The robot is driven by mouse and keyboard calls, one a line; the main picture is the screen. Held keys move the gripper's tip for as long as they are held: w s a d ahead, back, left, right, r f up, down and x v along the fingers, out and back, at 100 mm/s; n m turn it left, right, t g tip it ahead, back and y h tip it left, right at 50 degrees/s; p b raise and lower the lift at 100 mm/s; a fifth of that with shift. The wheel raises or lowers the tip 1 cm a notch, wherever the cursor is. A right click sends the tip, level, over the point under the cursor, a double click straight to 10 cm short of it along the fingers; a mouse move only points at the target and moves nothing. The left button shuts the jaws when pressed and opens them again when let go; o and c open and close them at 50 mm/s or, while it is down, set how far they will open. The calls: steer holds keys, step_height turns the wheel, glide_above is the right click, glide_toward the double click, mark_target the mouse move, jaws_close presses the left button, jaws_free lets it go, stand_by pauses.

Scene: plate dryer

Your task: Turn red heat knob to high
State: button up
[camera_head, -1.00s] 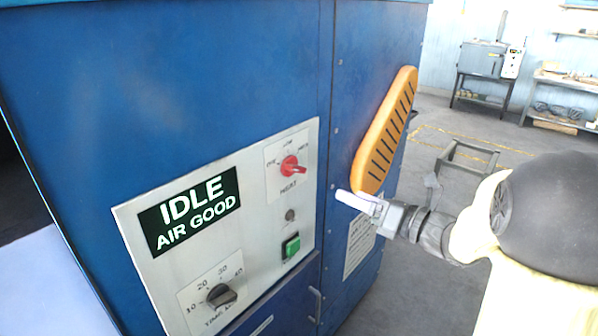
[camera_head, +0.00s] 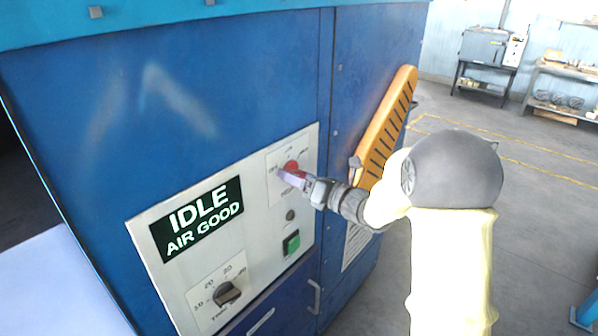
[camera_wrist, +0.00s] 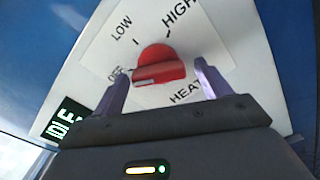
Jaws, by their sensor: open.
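The red heat knob (camera_head: 291,166) sits on a white label plate on the dryer's control panel. In the wrist view the knob (camera_wrist: 158,62) is round, with a raised bar lying nearly crosswise. OFF is printed at its left, LOW at upper left, HIGH at upper right and HEAT below. My gripper (camera_head: 292,177) is at the knob. In the wrist view my gripper (camera_wrist: 160,70) is open, with one pale finger on each side of the knob and visible gaps. Its fingers partly hide the knob in the head view.
A green button (camera_head: 291,243) and a dark timer knob (camera_head: 227,294) are lower on the panel. The display (camera_head: 197,219) reads IDLE AIR GOOD. An orange slotted handle (camera_head: 388,125) stands out from the blue side close behind my arm. Open floor lies to the right.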

steer(key=shift+w+a, duration=0.1)
steer(key=shift+a, duration=0.05)
steer(key=shift+c, duration=0.5)
steer(key=c, duration=0.9)
